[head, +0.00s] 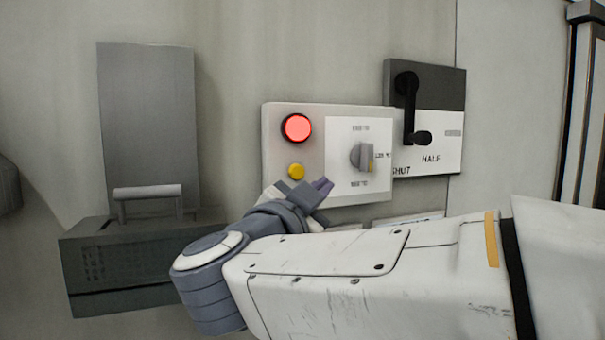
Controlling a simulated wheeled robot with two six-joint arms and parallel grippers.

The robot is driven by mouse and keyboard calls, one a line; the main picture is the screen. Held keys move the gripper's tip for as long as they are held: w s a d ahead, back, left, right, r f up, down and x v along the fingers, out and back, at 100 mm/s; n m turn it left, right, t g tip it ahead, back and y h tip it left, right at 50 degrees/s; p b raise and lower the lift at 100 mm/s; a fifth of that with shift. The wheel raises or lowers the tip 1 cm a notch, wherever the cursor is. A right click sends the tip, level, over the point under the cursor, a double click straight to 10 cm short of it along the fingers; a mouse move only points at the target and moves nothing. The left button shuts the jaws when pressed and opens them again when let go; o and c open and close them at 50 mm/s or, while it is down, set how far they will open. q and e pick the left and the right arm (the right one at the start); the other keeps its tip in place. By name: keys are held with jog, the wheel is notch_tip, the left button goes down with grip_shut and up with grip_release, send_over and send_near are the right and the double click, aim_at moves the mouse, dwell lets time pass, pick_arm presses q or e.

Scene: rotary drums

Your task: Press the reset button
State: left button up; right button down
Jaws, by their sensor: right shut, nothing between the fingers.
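A light control box (309,150) on the wall carries a lit red round lamp or button (297,127) at its upper left. A small yellow button (296,171) sits below the red one. No label marks either as reset that I can read. My right gripper (321,187) is shut and empty, just right of and slightly below the yellow button in the picture. Its fingertips look apart from the button, though the depth gap is hard to judge. My left gripper is not in view.
A grey rotary knob (362,157) sits on the box's white plate. Right of the box is a panel (440,100) with a black lever (410,105), marked SHUT and HALF. A grey drawer-like unit (120,265) with a bar handle (147,193) stands at left.

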aim_at(297, 177)
jog(key=shift+w+a+p, duration=0.55)
jog(key=shift+w, duration=0.8)
jog(key=shift+w+a+p, duration=0.6)
jog(key=shift+w, duration=0.8)
jog(key=shift+w+a+p, duration=0.55)
jog(key=shift+w, duration=0.8)
jog(key=shift+w, duration=0.1)
jog(key=shift+w+a, duration=0.15)
jog(key=shift+w, duration=0.1)
jog(key=shift+w+a+p, duration=0.2)
jog(key=shift+w+p, duration=0.2)
jog(key=shift+w, duration=0.1)
jog(key=shift+s, duration=0.2)
jog(key=shift+s+d+b, duration=0.35)
jog(key=shift+s+b, duration=0.2)
jog(key=shift+s, duration=0.15)
